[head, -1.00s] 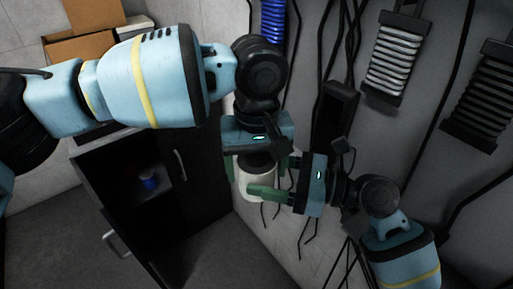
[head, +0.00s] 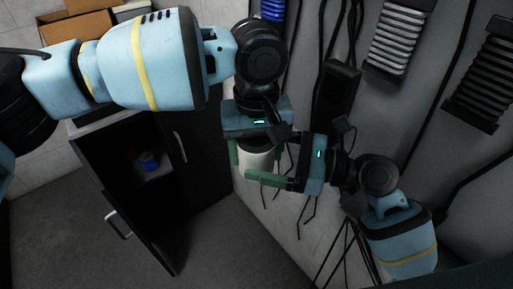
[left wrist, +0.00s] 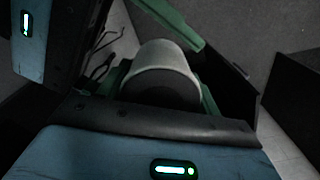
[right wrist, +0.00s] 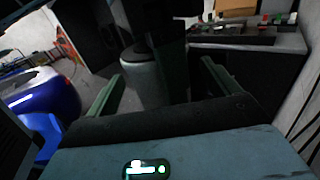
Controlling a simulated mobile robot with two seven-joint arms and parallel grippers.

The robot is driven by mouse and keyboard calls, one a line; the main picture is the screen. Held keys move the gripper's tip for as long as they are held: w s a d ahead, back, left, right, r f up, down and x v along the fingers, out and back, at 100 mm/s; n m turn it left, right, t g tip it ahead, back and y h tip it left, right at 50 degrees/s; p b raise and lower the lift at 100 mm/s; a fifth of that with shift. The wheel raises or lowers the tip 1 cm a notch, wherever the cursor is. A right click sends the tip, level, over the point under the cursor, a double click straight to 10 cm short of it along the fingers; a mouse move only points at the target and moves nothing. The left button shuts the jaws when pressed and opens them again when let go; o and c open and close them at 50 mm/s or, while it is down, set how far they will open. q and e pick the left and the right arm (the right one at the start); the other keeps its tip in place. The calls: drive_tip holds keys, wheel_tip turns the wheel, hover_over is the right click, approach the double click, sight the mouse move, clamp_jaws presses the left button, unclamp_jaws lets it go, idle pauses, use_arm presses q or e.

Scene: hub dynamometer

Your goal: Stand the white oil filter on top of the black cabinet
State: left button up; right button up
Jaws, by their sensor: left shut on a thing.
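The white oil filter (head: 257,162), with a dark end, hangs below my left gripper (head: 255,150), which is shut on it. It also shows between the left fingers in the left wrist view (left wrist: 165,62). My right gripper (head: 275,158) is open, its green fingers pointing left at the filter. In the right wrist view the filter (right wrist: 150,82) stands between and beyond the spread fingers; I cannot tell whether they touch it. The black cabinet (head: 200,205) stands left of and below the grippers, one compartment open. My left arm hides most of its top.
A blue cup (head: 149,162) sits inside the cabinet. A cardboard box (head: 75,27) is at the back left. In the right wrist view, small items (right wrist: 235,30) lie on a dark unit's top.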

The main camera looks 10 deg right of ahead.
drive_tip(key=shift+d+f, duration=0.1)
drive_tip(key=shift+d, duration=0.05)
drive_tip(key=d+f+m+t+h, duration=0.3)
drive_tip(key=d+m+t+h, duration=0.1)
drive_tip(key=d, duration=0.3)
drive_tip(key=d+f+m+t+h, duration=0.4)
drive_tip(key=d+t, duration=0.1)
drive_tip(key=d, duration=0.2)
drive_tip(key=shift+d, duration=0.25)
